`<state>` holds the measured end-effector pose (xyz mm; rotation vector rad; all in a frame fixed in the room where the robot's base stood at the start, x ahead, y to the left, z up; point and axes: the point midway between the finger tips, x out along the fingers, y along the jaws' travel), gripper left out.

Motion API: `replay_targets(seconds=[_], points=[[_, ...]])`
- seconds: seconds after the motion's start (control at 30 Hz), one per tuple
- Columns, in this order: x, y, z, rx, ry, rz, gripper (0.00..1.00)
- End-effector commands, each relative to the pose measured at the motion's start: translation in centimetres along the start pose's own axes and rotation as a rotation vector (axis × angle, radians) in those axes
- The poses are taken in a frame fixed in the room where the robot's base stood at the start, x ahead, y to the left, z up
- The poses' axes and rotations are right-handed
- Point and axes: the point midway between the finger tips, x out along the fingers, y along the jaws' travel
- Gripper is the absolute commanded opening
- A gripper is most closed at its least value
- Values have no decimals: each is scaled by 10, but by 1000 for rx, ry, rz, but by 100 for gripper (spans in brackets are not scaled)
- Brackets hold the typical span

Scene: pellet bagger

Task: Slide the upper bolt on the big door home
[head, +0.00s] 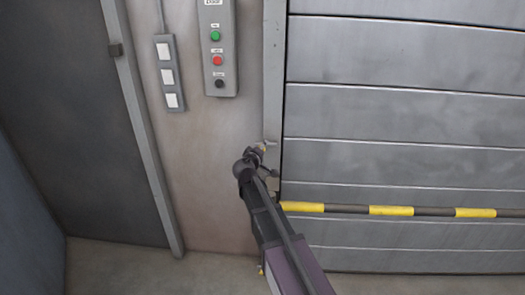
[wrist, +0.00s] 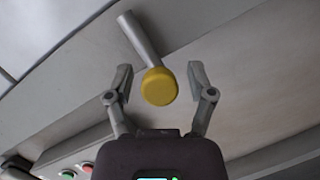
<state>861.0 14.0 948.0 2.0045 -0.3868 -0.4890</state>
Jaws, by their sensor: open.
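The big door (head: 400,110) is grey, made of wide horizontal panels, and stands at the right in the head view. At its left edge is the upper bolt (head: 270,143), mostly hidden by my gripper (head: 258,152). In the wrist view the bolt's grey rod (wrist: 138,38) ends in a round yellow knob (wrist: 159,87). My gripper (wrist: 160,78) is open, with one finger on each side of the knob. Gaps show between the knob and both fingers. How far the bolt is slid is hidden.
A control box (head: 230,50) with green, red and black buttons hangs on the wall above my gripper. A yellow-and-black bar (head: 390,210) crosses the door low down. A dark door (head: 70,110) stands at left.

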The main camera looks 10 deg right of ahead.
Motion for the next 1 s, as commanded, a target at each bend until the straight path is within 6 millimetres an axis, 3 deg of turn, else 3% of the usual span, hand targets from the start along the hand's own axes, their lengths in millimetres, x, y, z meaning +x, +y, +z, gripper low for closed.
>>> replay_targets(seconds=[0.43, 0.47, 0.6, 0.7, 1.0], points=[[7, 0, 0, 0, 1, 0, 70], [7, 0, 0, 0, 1, 0, 67], [7, 0, 0, 0, 1, 0, 26], [7, 0, 0, 0, 1, 0, 0], [5, 0, 0, -1, 8, -4, 0]])
